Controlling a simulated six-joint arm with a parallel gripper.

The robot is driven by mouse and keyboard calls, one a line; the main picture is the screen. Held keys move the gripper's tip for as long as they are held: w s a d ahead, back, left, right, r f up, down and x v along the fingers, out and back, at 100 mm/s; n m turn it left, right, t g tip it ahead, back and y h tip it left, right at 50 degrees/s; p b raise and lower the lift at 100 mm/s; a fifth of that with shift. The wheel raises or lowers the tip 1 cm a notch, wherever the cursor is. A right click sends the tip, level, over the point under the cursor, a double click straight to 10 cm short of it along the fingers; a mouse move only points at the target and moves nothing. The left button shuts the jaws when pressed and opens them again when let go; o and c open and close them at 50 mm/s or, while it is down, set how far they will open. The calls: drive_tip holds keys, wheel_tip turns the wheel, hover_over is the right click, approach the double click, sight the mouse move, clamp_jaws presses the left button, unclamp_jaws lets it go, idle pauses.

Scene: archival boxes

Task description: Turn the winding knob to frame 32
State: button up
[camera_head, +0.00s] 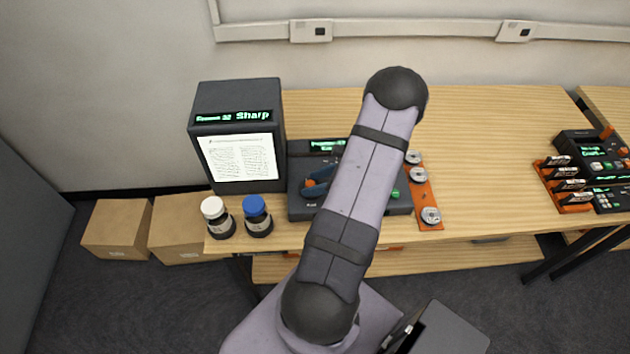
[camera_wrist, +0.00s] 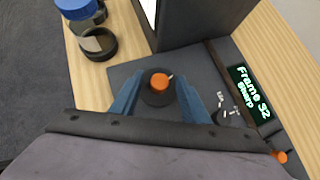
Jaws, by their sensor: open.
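The winding knob (camera_wrist: 159,82) has an orange cap on a dark round base and sits on the dark reader unit (camera_head: 368,208). My gripper (camera_wrist: 158,90) is open, with its blue fingers on either side of the knob; I cannot tell whether they touch it. In the head view my gripper (camera_head: 319,184) is low over the left part of the unit, partly hidden by my arm. The unit's display (camera_wrist: 249,92) reads "Frame 32 Sharp". The monitor (camera_head: 236,118) shows a page of text, with "Sharp" and a small "32" above it.
A white-capped jar (camera_head: 214,208) and a blue-capped jar (camera_head: 254,204) stand left of the unit. An orange strip (camera_head: 424,196) with metal reels lies to its right. A second device (camera_head: 590,150) stands far right.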

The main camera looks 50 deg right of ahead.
clamp_jaws()
drive_tip(key=c, duration=1.1)
unclamp_jaws()
drive_tip(key=shift+o, duration=0.2)
drive_tip(key=shift+f+b, duration=0.15)
drive_tip(key=shift+b, duration=0.3)
drive_tip(key=shift+m+h+b, duration=0.3)
drive_tip(key=shift+m, duration=0.1)
drive_tip(key=shift+a+m+h, duration=0.1)
drive_tip(key=shift+m+h, duration=0.2)
drive_tip(key=shift+m, duration=0.1)
drive_tip(key=o, duration=1.1)
drive_tip(key=shift+c, duration=0.2)
